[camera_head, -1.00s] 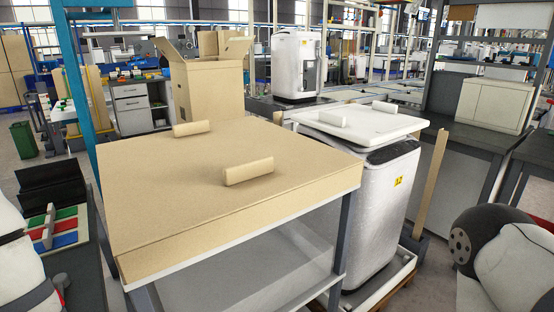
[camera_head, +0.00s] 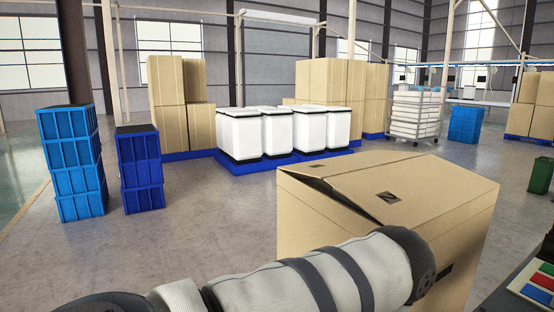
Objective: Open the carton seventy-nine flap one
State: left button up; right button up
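A large brown carton (camera_head: 445,205) stands close in front at the right. Its top looks nearly closed: one flap (camera_head: 352,201) slopes down toward the near left, with a dark gap along its edge. A black printed mark shows on the top. I cannot read a number on it. My arm in a white and grey sleeve crosses the lower picture in front of the carton's near side and hides part of it. No gripper fingers show. Whether the arm touches the carton I cannot tell.
Blue crates (camera_head: 73,165) stand stacked at the left, with a shorter stack (camera_head: 140,168) beside them. White units (camera_head: 283,133) stand on a blue pallet behind, near stacked brown boxes (camera_head: 180,95). A green bin (camera_head: 540,175) is at the right. The floor between is clear.

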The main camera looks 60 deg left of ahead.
aim_at(327, 167)
jog(key=u, duration=1.45)
